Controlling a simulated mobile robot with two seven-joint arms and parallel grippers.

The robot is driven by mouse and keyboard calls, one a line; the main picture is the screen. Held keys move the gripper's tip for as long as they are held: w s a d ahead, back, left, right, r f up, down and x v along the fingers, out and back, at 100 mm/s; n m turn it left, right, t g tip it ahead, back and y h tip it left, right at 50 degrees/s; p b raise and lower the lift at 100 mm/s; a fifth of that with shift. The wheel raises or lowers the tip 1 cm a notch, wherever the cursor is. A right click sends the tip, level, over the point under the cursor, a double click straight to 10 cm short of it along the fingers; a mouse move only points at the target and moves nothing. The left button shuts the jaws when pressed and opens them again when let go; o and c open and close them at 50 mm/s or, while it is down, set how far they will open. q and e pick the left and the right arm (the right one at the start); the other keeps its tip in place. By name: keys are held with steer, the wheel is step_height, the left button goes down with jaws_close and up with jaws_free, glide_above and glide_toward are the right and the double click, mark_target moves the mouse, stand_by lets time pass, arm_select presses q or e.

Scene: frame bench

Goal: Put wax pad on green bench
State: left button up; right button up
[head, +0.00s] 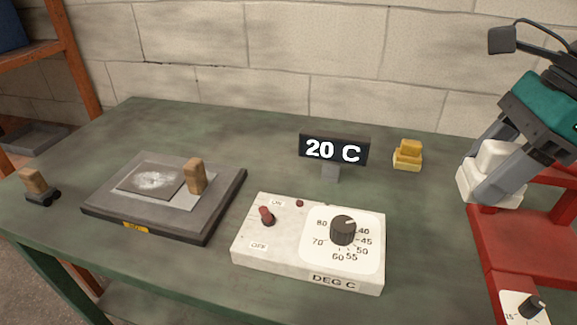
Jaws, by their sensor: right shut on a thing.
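A white pad (496,158) with a raised block on top, which I take to be the wax pad, is at the right of the head view. My right gripper (476,180) is shut on its raised block, one grey finger on each side. The pad is at the top of a red stand (515,245); I cannot tell whether it touches it. The green bench (425,220) fills the middle of the view. My left gripper is not in view.
A yellow stepped block (408,155) stands on the bench beside the 20 C display (333,150). A white control box (308,242) is in front. A dark plate (165,195) with a wooden-handled piece is at left. Bare bench lies between control box and red stand.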

steer(key=shift+r, duration=0.2)
steer(key=shift+s+f, duration=0.1)
steer(key=shift+f, duration=0.35)
steer(key=b, duration=0.2)
glide_above(421, 279)
steer(key=d, duration=0.2)
step_height(421, 279, down, 10)
steer(key=f, duration=0.4)
steer(key=shift+s+a+f+b, duration=0.1)
steer(key=shift+a+f+b, duration=0.15)
steer(key=shift+f+b, duration=0.15)
steer(key=shift+f, duration=0.45)
step_height(421, 279, down, 4)
steer(key=shift+r, duration=0.2)
steer(key=shift+b, duration=0.3)
steer(key=o, duration=0.6)
steer(key=shift+f, duration=0.15)
steer(key=o, duration=0.4)
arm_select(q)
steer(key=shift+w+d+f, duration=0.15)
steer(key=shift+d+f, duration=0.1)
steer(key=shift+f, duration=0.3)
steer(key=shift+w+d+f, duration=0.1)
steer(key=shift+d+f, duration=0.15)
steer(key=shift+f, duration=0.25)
arm_select(e)
steer(key=shift+o, duration=0.2)
